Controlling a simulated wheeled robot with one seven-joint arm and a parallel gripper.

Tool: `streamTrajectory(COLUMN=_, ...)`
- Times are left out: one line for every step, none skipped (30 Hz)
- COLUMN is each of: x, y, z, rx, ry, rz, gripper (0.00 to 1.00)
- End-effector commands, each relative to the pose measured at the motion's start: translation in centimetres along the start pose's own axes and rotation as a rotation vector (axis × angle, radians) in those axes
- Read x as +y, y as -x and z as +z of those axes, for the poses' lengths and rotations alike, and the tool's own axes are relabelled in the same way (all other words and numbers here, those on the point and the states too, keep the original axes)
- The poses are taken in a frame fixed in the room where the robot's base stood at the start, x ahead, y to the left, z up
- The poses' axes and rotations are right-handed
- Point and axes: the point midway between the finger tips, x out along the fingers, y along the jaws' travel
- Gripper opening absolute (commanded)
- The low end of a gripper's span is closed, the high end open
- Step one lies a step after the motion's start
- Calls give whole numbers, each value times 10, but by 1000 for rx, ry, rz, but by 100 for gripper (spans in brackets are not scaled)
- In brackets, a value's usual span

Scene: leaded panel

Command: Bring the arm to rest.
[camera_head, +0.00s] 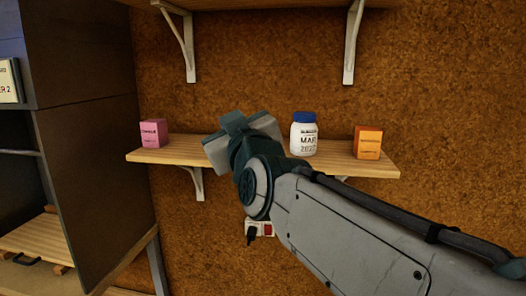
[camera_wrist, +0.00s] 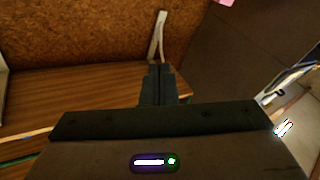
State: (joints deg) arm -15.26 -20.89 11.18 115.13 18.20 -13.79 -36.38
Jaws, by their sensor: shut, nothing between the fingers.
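My gripper (camera_wrist: 157,72) is shut in the wrist view, its dark fingers together with nothing between them. In the head view my arm reaches up from the lower right, and its wrist end covers the left-middle part of the wooden shelf (camera_head: 383,171). The fingertips are hidden there behind my wrist. I cannot tell how far the gripper is from the shelf.
On the shelf are a pink box (camera_head: 153,133) at left, a white jar with a blue lid (camera_head: 304,136) and an orange box (camera_head: 367,143). A dark cabinet (camera_head: 85,120) stands at left. A power outlet (camera_head: 259,229) is on the brown wall below.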

Motion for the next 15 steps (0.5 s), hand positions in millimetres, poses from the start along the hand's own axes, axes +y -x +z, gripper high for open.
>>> streamTrajectory(x=2, y=6, z=36, rx=-107, ry=-20, rz=-23, gripper=0)
streamTrajectory(x=3, y=11, z=58, rx=-174, ry=-37, rz=-38, gripper=0)
streamTrajectory(x=4, y=20, z=87, rx=-265, ry=-64, rz=-54, gripper=0)
streamTrajectory(x=4, y=28, z=108, rx=-334, ry=-84, rz=-63, gripper=0)
streamTrajectory(x=5, y=38, z=129, rx=-406, ry=-108, rz=-71, gripper=0)
streamTrajectory(x=6, y=52, z=157, rx=-501, ry=-139, rz=-76, gripper=0)
streamTrajectory(x=7, y=64, z=176, rx=-573, ry=-165, rz=-79, gripper=0)
streamTrajectory(x=8, y=77, z=196, rx=-644, ry=-190, rz=-77, gripper=0)
streamTrajectory(x=8, y=96, z=220, rx=-740, ry=-227, rz=-73, gripper=0)
streamTrajectory(x=8, y=110, z=237, rx=-812, ry=-255, rz=-68, gripper=0)
streamTrajectory(x=9, y=127, z=254, rx=-884, ry=-284, rz=-60, gripper=0)
streamTrajectory(x=9, y=148, z=274, rx=-976, ry=-322, rz=-48, gripper=0)
streamTrajectory(x=8, y=165, z=287, rx=-1044, ry=-350, rz=-37, gripper=0)
streamTrajectory(x=7, y=181, z=299, rx=-1108, ry=-377, rz=-25, gripper=0)
streamTrajectory(x=6, y=202, z=312, rx=-1188, ry=-412, rz=-8, gripper=0)
